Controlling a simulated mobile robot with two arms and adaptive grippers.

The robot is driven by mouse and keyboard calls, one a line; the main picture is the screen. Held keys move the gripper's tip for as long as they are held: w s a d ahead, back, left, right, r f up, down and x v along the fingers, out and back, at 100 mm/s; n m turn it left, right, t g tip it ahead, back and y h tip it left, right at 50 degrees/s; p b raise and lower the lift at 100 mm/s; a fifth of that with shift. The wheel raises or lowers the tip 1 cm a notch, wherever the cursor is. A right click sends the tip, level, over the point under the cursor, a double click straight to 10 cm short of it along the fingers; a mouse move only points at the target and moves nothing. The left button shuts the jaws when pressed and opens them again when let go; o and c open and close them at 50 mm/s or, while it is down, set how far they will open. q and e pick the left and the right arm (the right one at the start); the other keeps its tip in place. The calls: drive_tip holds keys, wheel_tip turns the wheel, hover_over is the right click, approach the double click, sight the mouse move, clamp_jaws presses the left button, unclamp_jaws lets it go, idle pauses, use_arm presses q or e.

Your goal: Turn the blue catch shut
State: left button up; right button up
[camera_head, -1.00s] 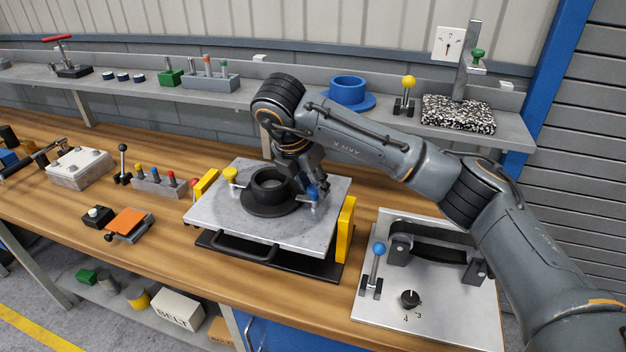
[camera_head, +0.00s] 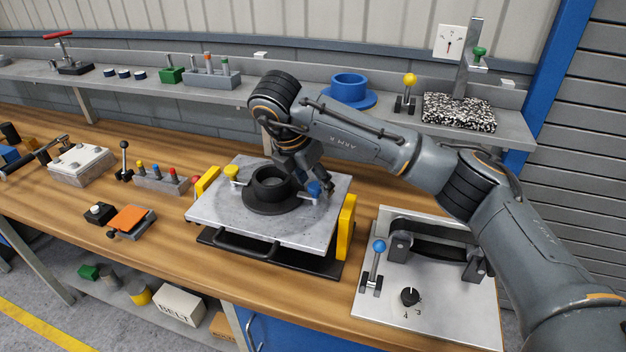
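The blue catch (camera_head: 314,188) stands on the right part of a grey metal plate (camera_head: 300,233), beside a black round flanged ring (camera_head: 268,190). A yellow catch (camera_head: 231,172) is on the ring's left side. My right gripper (camera_head: 325,186) reaches down over the plate's back right, right at the blue catch. Its fingers are small and dark and partly cover the catch, so I cannot tell whether they are closed on it. My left gripper is out of view.
Yellow blocks (camera_head: 346,227) flank the plate, with a black handle (camera_head: 245,249) at its front. To the right is a panel (camera_head: 450,303) with a blue-knobbed lever (camera_head: 378,247) and a dial. A shelf (camera_head: 215,93) runs behind.

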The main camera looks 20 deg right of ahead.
drive_tip(key=shift+r, duration=0.1)
drive_tip(key=v, duration=1.1)
drive_tip(key=shift+a+r, duration=0.25)
drive_tip(key=shift+r, duration=0.1)
drive_tip(key=shift+s, duration=0.2)
